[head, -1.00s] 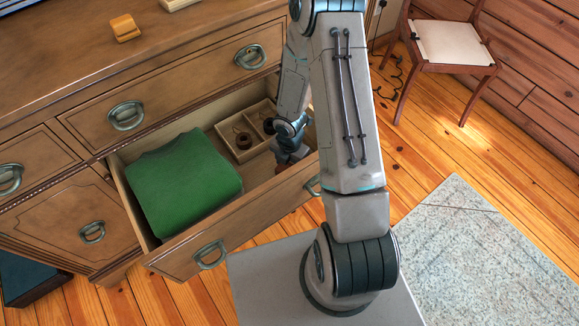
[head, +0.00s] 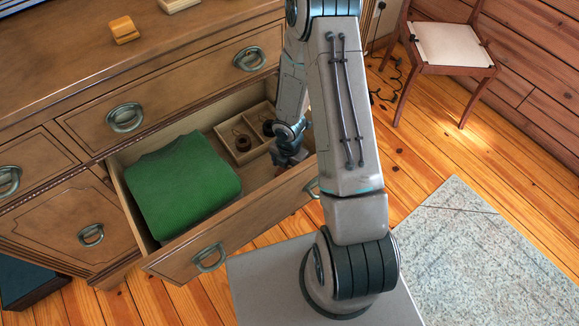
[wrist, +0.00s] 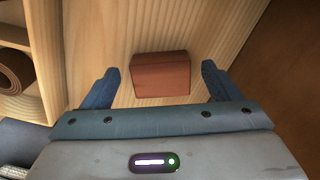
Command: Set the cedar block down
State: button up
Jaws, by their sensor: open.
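The cedar block (wrist: 161,75) is a small reddish-brown block. In the wrist view it rests on the pale wooden floor of the open drawer (wrist: 120,25). My gripper (wrist: 160,80) is open, with one blue finger on each side of the block and a visible gap to each. In the head view my gripper (head: 288,160) is low inside the right part of the drawer (head: 185,250). There the block is mostly hidden by the gripper, and I cannot make it out clearly.
A folded green cloth (head: 180,185) fills the drawer's left part. A divided wooden tray (head: 236,160) with rolled brown items lies at the drawer's back, beside my gripper. The drawer's front and right walls are close. A yellow-orange block (head: 124,30) sits on the dresser top.

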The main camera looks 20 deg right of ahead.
notch_tip(320, 180, up, 21)
jog(key=s+d+m+h+p, duration=0.1)
jog(key=d+m+h+p, duration=0.2)
jog(key=m, duration=0.4)
jog(key=s+a+r+m+t+y, duration=0.1)
jog(key=s+a+r+m, duration=0.1)
jog(key=s+r+m, duration=0.4)
jog(key=s+a+r+m+t+y, duration=0.1)
jog(key=s+a+r+m+y, duration=0.1)
jog(key=s+r+m, duration=0.5)
notch_tip(320, 180, up, 5)
jog(key=m+p, duration=0.1)
jog(key=m, duration=0.5)
jog(key=shift+r, duration=0.15)
jog(key=shift+a, duration=0.15)
